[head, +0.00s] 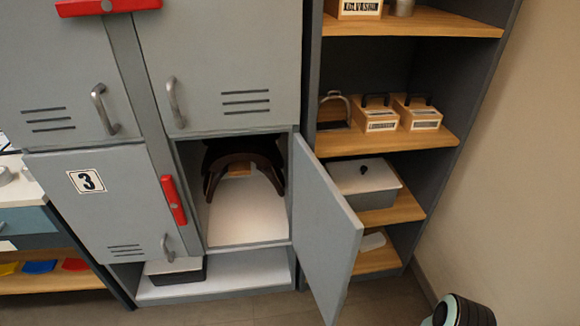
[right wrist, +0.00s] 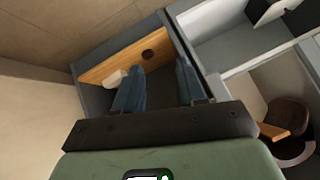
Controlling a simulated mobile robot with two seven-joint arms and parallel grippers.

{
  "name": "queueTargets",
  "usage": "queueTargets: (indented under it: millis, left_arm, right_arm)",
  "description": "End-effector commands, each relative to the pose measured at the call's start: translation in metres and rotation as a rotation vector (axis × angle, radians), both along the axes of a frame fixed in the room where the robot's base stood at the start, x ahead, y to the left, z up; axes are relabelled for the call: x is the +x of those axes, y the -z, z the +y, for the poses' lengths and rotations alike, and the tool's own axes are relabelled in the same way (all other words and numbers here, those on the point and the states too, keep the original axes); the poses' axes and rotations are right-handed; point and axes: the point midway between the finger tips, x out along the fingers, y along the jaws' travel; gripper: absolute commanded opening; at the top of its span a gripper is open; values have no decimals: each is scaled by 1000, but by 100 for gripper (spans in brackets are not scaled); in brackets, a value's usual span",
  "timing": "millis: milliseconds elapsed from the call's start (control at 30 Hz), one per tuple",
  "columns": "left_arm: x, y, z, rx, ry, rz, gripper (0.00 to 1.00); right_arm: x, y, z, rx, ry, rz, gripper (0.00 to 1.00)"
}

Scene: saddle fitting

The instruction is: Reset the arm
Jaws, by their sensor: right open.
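My right gripper (right wrist: 159,66) shows in the right wrist view with its two bluish fingers apart and nothing between them. It faces a shelf unit with a wooden board behind the fingers. Part of my right arm shows at the bottom right of the head view, but its gripper is outside that view. My left gripper is in neither view. A dark brown saddle (head: 269,168) sits in the open locker compartment (head: 240,228) in the head view. A brown rounded thing, likely the saddle (right wrist: 290,113), shows at the right of the right wrist view, apart from the gripper.
The grey locker door (head: 325,230) stands open towards the shelf unit (head: 425,140). Shelves hold wooden boxes (head: 377,117) and a lidded grey box (head: 364,184). Locker door 3 (head: 95,210) is shut. A bare wall is at the right.

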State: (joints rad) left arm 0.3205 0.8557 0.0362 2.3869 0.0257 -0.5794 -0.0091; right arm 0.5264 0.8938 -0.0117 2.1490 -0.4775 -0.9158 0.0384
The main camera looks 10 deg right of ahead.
Motion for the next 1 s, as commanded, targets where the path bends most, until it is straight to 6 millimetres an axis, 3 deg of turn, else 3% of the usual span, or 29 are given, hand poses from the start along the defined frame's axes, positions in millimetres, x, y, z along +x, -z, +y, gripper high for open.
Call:
queueTargets:
  millis: [33, 100, 267, 400, 700, 900, 1000]
  left_arm:
    - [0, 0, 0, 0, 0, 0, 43]
    - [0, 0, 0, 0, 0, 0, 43]
    - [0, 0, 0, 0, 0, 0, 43]
    - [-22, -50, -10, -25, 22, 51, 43]
    - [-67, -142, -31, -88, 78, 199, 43]
    - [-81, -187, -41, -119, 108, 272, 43]
    - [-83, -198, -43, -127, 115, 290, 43]
  right_arm:
    - [-18, 5, 27, 32, 11, 111, 40]
    - [-48, 10, 56, 67, 34, 263, 40]
    - [-117, 6, 110, 131, 61, 557, 40]
    - [-139, -43, 115, 146, 48, 612, 40]
    - [-183, -134, 136, 186, -13, 763, 40]
    - [-196, -180, 146, 206, -48, 837, 40]
    - [-199, -190, 148, 211, -55, 855, 40]
